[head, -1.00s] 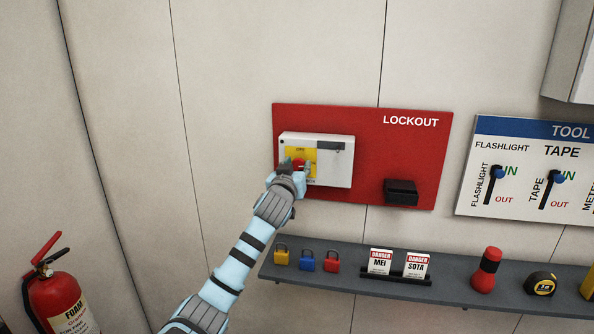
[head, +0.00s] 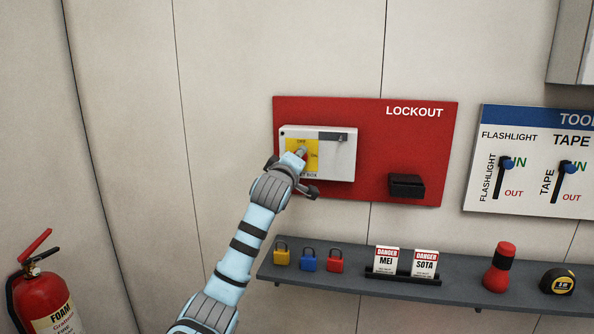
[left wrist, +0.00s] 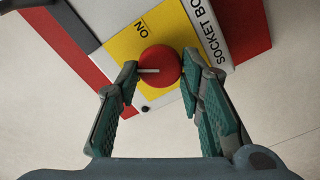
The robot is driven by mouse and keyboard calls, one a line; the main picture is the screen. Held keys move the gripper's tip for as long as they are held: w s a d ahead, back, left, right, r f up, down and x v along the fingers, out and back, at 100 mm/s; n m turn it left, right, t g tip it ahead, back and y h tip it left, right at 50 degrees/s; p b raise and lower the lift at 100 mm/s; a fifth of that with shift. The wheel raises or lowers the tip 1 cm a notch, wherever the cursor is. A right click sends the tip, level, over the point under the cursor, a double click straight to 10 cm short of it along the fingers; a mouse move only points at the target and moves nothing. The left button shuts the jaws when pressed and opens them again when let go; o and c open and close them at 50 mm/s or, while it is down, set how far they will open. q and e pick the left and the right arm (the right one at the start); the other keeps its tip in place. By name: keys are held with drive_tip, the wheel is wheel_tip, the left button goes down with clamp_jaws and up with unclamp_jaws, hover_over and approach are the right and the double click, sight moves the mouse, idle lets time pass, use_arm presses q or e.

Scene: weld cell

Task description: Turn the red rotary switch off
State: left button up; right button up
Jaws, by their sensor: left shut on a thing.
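The red rotary switch (left wrist: 160,62) sits on a yellow plate (left wrist: 118,48) of the white socket box (head: 343,168). My left gripper (left wrist: 160,82) is shut on the switch, with one finger at each side of it. In the head view my left gripper (head: 292,172) covers most of the switch. My right gripper is not in view.
The box is mounted on a red LOCKOUT board (head: 420,150). A black holder (head: 406,186) is at its lower right. Below, a grey shelf (head: 465,292) carries padlocks (head: 308,260), danger tags (head: 425,263), a flashlight and a tape. A fire extinguisher (head: 42,300) stands at left.

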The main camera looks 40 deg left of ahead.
use_arm(q)
drive_tip(key=shift+f+n+b, duration=0.2)
drive_tip(key=shift+n+b, duration=2.45)
drive_tip(key=shift+n, duration=0.55)
drive_tip(key=o, duration=1.1)
drive_tip(key=v, duration=1.2)
drive_tip(key=shift+r, duration=0.1)
